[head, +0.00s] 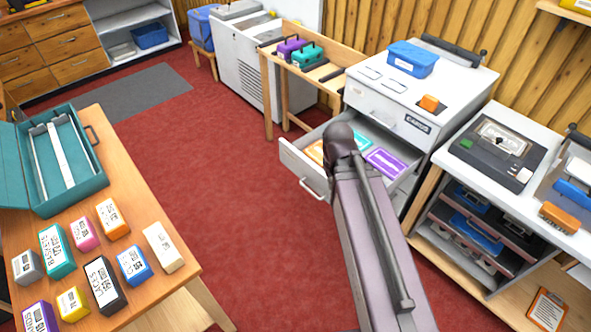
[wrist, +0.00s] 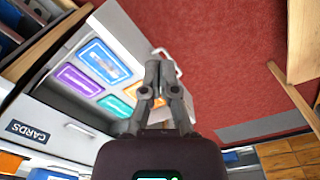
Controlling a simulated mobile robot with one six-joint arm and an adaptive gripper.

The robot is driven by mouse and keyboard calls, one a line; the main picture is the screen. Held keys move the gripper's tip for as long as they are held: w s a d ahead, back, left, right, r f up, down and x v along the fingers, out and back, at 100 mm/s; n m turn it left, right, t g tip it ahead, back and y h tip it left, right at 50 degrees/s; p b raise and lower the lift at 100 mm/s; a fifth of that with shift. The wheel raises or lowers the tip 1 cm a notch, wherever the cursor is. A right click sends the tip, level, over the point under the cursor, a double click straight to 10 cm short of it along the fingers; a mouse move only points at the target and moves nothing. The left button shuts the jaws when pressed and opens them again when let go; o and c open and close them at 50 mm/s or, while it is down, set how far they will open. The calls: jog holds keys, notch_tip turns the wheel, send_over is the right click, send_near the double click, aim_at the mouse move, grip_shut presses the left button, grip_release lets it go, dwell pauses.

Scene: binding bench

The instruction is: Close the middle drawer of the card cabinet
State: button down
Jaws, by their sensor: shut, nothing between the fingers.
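The white card cabinet (head: 378,103) with a CARDS label stands at the right centre in the head view. An open drawer (head: 296,163) juts out below its closed upper front, holding orange, blue, green and purple card packs. Its pale bar handle (head: 313,189) is on the outer front. The wrist view also shows the drawer's packs (wrist: 103,60) at the left and the CARDS front (wrist: 40,138). My gripper (wrist: 153,68) is shut and empty, over the drawer's front edge by the handle; contact cannot be told. My arm hides part of the drawer in the head view.
A blue bin (head: 412,58) and an orange block (head: 429,103) sit on the cabinet. A wooden table (head: 185,270) with several labelled boxes stands at the left. A shelf unit (head: 425,212) stands right of the cabinet. The red floor (head: 215,160) in front is clear.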

aim_at(299, 169)
jog(key=w+a+f+n+t+h+b, duration=0.2)
jog(key=w+a+f+n+h+b, duration=0.1)
jog(key=w+a+f+n+b, duration=0.5)
jog(key=w+a+f+n+t+h+b, duration=0.3)
jog(key=w+a+f+n+b, duration=0.4)
jog(key=w+n+b, duration=0.5)
jog(key=a+n, duration=0.2)
jog(key=n, duration=0.2)
jog(key=shift+w+a+f+h, duration=0.3)
jog(key=shift+w+f+h, duration=0.1)
jog(key=shift+d+f+b, duration=0.1)
jog(key=shift+f+b, duration=0.05)
jog(key=shift+b, duration=0.25)
jog(key=b+x, duration=0.2)
jog(key=x, duration=0.1)
jog(key=r+b+x, duration=0.1)
jog(key=b+x, duration=0.1)
jog(key=x, duration=0.2)
jog(key=w+d+b+x, duration=0.1)
jog(key=b+x, duration=0.1)
jog(key=x, duration=0.2)
jog(key=shift+w+d+r+b, duration=0.1)
jog(key=shift+w+d+b, duration=0.1)
jog(key=shift+b, duration=0.2)
jog(key=shift+w+d, duration=0.4)
jog(key=shift+d, duration=0.2)
